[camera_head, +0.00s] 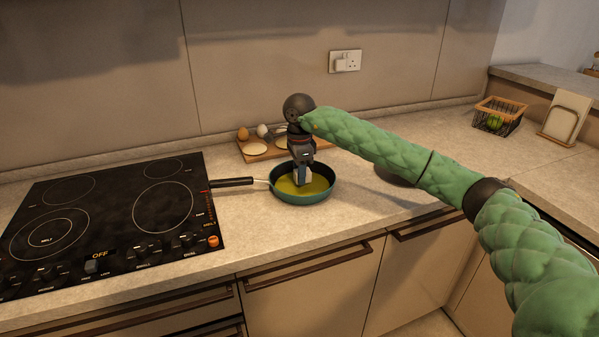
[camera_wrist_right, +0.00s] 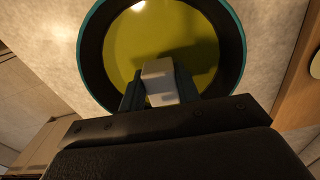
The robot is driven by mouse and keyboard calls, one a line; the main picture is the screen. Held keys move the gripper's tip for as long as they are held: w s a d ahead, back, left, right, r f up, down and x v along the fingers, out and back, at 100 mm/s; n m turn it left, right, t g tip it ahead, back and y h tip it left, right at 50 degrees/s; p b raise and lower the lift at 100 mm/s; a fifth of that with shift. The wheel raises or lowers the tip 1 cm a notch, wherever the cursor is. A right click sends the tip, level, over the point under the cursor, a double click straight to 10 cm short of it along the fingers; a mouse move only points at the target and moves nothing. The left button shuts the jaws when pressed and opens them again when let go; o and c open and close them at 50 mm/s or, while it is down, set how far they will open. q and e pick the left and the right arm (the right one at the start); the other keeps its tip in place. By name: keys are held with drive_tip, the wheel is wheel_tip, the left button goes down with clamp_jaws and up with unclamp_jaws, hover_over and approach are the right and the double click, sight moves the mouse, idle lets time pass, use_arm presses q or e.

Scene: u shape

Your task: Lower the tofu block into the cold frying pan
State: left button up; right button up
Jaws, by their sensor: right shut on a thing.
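The frying pan (camera_head: 304,199) is teal outside and dark inside, with yellow oil on its bottom. It sits on the counter right of the hob, its dark handle pointing left. My right gripper (camera_head: 302,176) points down over the pan. In the right wrist view the gripper (camera_wrist_right: 160,95) is shut on the white tofu block (camera_wrist_right: 157,72), which shows between the fingers in front of the oil (camera_wrist_right: 125,50). In the head view the gripper mostly hides the block. I cannot tell whether the block touches the oil. My left gripper is not in view.
A black hob (camera_head: 105,222) showing OFF lies to the left. A wooden board (camera_head: 262,152) with eggs and pale round pieces stands behind the pan. A wire basket (camera_head: 499,117) with green items is at the far right. Counter in front of the pan is clear.

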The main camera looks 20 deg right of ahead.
drive_tip(key=shift+f+b, duration=0.65)
drive_tip(key=shift+f, duration=0.4)
idle(0.6)
drive_tip(key=o, duration=1.1)
drive_tip(key=shift+r, duration=0.15)
